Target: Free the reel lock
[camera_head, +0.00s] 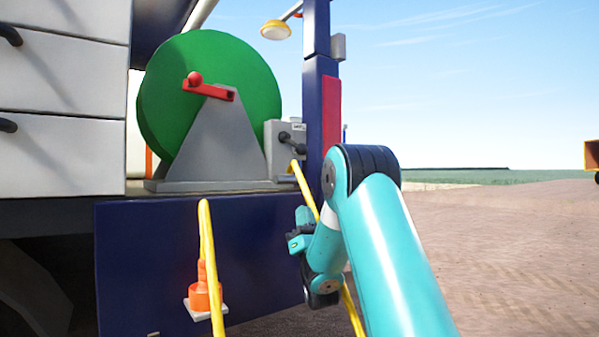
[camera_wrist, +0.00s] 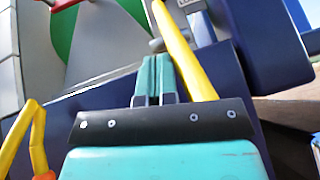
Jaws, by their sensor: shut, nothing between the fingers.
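A large green reel (camera_head: 165,95) stands on a grey stand (camera_head: 215,145) on the truck's deck. A red crank (camera_head: 210,90) with a round knob is on its front. Right of the stand is a grey box (camera_head: 278,150) with a dark lever or knob (camera_head: 291,137); I cannot tell whether this is the reel lock. My gripper (camera_head: 297,243) is below the deck edge, in front of the blue panel. In the wrist view its teal fingers (camera_wrist: 155,62) are together and empty. A dark grey knob (camera_wrist: 157,45) shows just beyond the fingertips; contact cannot be told.
A yellow rail (camera_head: 305,190) runs close beside my gripper, and it passes right of the fingers in the wrist view (camera_wrist: 183,50). Another yellow rail (camera_head: 209,260) and an orange cone (camera_head: 204,290) are to the left. A blue post (camera_head: 317,100) rises behind. Open ground lies right.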

